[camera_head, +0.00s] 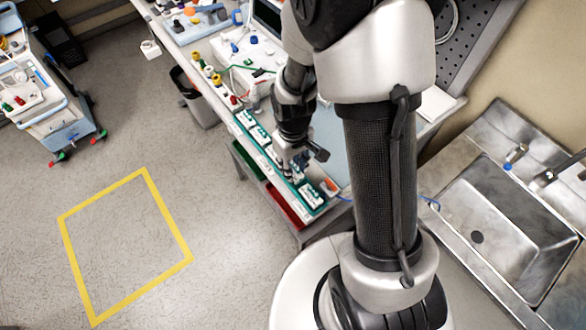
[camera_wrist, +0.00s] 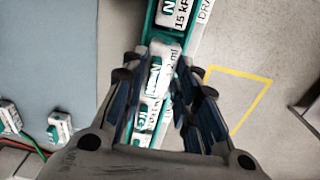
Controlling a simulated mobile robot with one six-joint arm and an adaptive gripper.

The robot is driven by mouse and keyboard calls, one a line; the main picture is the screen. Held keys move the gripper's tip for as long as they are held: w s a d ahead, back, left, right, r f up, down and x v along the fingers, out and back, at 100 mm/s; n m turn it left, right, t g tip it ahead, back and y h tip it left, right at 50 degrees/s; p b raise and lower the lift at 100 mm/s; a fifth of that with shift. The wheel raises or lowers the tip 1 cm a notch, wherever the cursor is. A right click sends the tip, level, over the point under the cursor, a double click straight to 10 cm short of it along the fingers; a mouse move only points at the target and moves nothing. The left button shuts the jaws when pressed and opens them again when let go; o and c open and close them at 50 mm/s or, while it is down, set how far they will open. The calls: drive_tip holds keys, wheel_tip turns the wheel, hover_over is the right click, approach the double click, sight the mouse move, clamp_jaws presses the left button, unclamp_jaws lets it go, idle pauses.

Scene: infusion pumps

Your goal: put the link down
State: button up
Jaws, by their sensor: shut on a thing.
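My gripper (camera_head: 297,168) is low over the front edge of the bench, above a teal rack (camera_head: 262,158) with a row of white labelled blocks. In the wrist view my gripper (camera_wrist: 168,78) has its two blue-padded fingers either side of a white piece with teal marks, which I take to be the link (camera_wrist: 155,84). It is shut on this piece, in line with the teal rack (camera_wrist: 150,12). Whether the link touches the rack I cannot tell. In the head view the fingers and wrist hide the link.
White-and-teal connectors (camera_wrist: 60,127) with cables lie beside the grey mat. Coloured-top pieces (camera_head: 215,78) stand farther back along the bench. A red bin (camera_head: 284,206) is under its front edge. A sink (camera_head: 505,215) is at the right. The floor inside the yellow square (camera_head: 150,180) is clear.

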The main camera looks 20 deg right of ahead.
drive_tip(key=shift+f, duration=0.9)
drive_tip(key=shift+r, duration=0.1)
drive_tip(key=o, duration=0.6)
drive_tip(key=shift+f, duration=0.2)
drive_tip(key=o, duration=0.5)
drive_tip(key=shift+c, duration=0.2)
drive_tip(key=shift+r, duration=0.1)
